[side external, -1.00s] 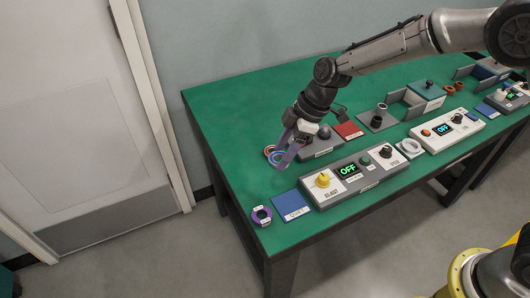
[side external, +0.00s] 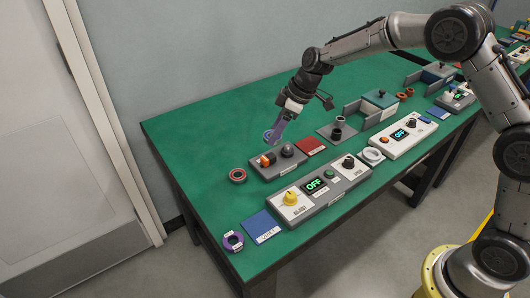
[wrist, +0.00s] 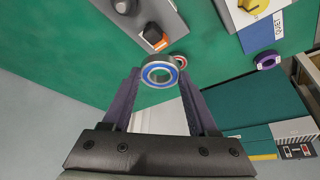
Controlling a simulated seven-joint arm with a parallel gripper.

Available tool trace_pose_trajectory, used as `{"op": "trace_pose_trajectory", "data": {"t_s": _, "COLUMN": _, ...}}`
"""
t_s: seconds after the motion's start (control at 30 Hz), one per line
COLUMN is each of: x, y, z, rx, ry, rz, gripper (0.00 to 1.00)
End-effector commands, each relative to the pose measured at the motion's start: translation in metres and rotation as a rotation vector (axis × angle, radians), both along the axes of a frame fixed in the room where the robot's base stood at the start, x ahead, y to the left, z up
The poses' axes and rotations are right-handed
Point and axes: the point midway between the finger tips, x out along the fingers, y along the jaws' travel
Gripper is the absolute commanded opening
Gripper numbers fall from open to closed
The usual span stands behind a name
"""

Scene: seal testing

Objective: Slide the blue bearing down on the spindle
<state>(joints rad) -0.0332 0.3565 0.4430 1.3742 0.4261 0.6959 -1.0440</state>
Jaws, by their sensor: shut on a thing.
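My gripper (side external: 277,130) has purple fingers and is shut on the blue bearing (side external: 267,135), a metal ring with a blue inner band. In the wrist view the blue bearing (wrist: 160,72) sits between the fingertips (wrist: 160,78), its open bore facing the camera. It is held in the air, apart from the table, near the left part of a small grey box (side external: 278,164). That box carries an orange-and-black part (side external: 267,160) and a dark rounded knob (side external: 288,150). No post is inside the bore. I cannot tell surely which part is the spindle.
A reddish ring (side external: 238,175) lies on the green table left of the box. A red mat (side external: 310,145), a grey plate with black cylinders (side external: 325,135), a control panel (side external: 320,190), a blue mat (side external: 260,227) and a purple ring (side external: 233,241) surround it. The table's back left is clear.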

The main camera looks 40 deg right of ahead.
Motion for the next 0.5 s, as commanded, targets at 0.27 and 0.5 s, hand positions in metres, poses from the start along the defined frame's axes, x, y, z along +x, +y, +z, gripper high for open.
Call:
{"op": "trace_pose_trajectory", "data": {"t_s": 0.27, "x": 0.018, "y": -0.064, "z": -0.019, "rx": -0.003, "ry": 0.017, "rz": -0.115, "gripper": 0.0}}
{"op": "trace_pose_trajectory", "data": {"t_s": 0.5, "x": 0.017, "y": -0.072, "z": -0.027, "rx": -0.003, "ry": 0.023, "rz": -0.129, "gripper": 0.0}}
